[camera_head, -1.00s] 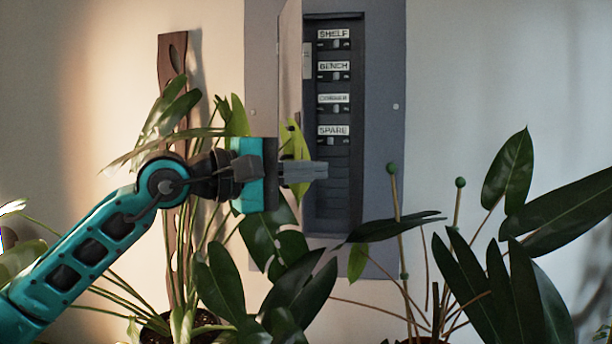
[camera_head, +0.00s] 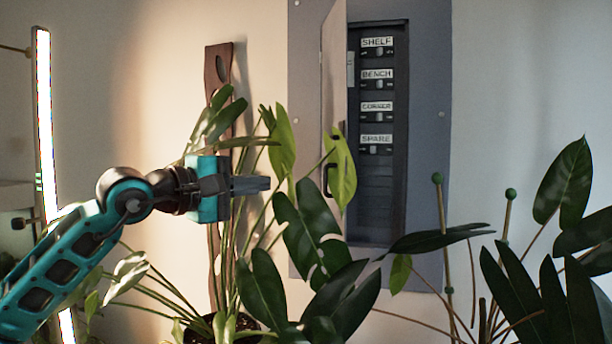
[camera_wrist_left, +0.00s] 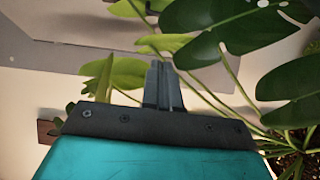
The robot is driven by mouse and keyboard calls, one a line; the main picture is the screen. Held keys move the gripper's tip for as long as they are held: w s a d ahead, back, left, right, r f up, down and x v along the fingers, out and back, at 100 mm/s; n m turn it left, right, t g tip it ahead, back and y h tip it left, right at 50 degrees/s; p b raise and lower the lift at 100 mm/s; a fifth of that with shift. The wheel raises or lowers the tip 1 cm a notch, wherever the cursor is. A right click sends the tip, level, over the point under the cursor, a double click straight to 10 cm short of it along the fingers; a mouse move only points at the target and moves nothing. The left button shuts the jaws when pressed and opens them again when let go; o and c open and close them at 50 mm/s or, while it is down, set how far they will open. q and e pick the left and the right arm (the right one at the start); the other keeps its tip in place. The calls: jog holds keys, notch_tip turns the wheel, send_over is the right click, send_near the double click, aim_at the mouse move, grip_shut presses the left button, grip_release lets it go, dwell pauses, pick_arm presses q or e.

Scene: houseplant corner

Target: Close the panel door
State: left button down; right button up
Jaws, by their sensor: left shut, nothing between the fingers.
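The grey breaker panel (camera_head: 425,190) is on the wall. Its door (camera_head: 334,75) is hinged at the left of the opening and stands open, seen nearly edge-on. A dark handle (camera_head: 328,180) shows low on the door, partly behind a yellow-green leaf. Labelled switches show inside. My left gripper (camera_head: 268,184) is shut and empty, to the left of the door and apart from it in the picture, among leaves. In the left wrist view the shut fingers (camera_wrist_left: 164,85) point towards leaves, with grey panel metal beyond. My right gripper is not in view.
A leafy plant (camera_head: 310,225) stands below and in front of the door, its leaves close to my left gripper. Another plant (camera_head: 525,290) with green-tipped stakes is at the right. A brown wooden plank (camera_head: 218,75) leans upright on the wall. A lit tube lamp (camera_head: 44,120) is at far left.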

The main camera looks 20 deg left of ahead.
pick_arm(q)
jog(key=w+d+p, duration=0.2)
jog(key=w+d, duration=0.4)
jog(key=w, duration=0.1)
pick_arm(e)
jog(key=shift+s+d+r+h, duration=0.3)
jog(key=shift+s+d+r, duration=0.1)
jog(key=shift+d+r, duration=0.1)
pick_arm(q)
jog(key=shift+d+f, duration=0.1)
jog(key=shift+w+d, duration=0.1)
jog(key=shift+d, duration=0.05)
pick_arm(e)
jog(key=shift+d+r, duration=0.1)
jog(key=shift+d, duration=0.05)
